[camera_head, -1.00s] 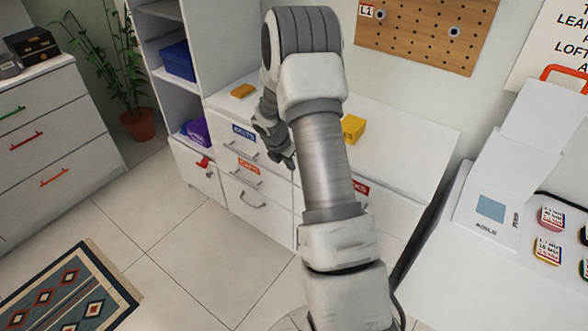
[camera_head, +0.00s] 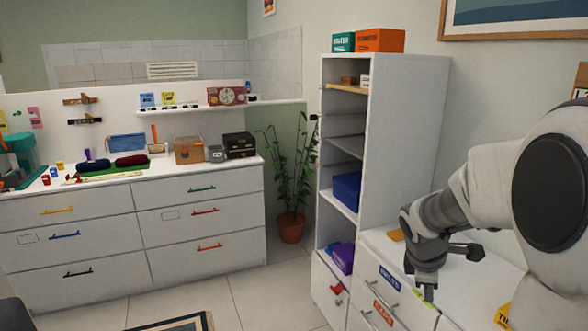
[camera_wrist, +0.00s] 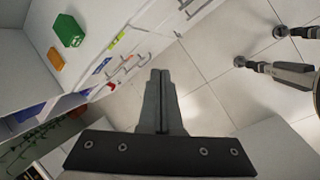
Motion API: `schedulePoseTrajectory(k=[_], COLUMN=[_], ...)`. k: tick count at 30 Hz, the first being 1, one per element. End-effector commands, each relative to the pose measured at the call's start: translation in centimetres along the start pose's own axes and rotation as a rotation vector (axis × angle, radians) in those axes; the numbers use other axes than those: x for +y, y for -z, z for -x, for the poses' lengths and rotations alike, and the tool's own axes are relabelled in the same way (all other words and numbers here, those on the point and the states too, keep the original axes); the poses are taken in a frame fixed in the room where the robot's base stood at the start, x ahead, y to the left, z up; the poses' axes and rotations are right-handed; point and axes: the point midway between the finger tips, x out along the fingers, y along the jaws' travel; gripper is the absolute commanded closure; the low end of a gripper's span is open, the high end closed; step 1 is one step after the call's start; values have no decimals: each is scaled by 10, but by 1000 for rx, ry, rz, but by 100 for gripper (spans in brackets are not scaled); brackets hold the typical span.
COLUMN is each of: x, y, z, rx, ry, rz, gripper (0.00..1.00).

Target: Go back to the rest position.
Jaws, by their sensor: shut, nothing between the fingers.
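My gripper (camera_head: 425,294) is at the right in the head view, beside the front of the white drawer unit (camera_head: 408,290). In the wrist view my gripper (camera_wrist: 160,74) has its two fingers together with nothing between them. It points over the drawer fronts and the tiled floor. My arm reaches in from the right edge and hides part of the unit's top.
A tall open white shelf (camera_head: 387,135) with blue and purple bins stands left of my arm. A potted plant (camera_head: 291,228) and a long dresser (camera_head: 110,230) with coloured handles are further left.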

Motion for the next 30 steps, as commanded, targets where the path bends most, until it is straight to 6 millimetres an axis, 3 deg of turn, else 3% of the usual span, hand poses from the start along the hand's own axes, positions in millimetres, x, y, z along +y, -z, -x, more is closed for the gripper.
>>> schedulePoseTrajectory(k=[1, 6, 15, 24, 30], x=[-5, -34, -99, -164, -183], y=[-1, 0, 2, 6, 7], z=[24, 84, 168, 215, 224], rx=[13, 71, 211, 355, 392], ry=[-14, -27, 4, 104, 149], rz=[-69, -328, -768, -1124, -1221], gripper=[100, 100, 100, 100, 100])
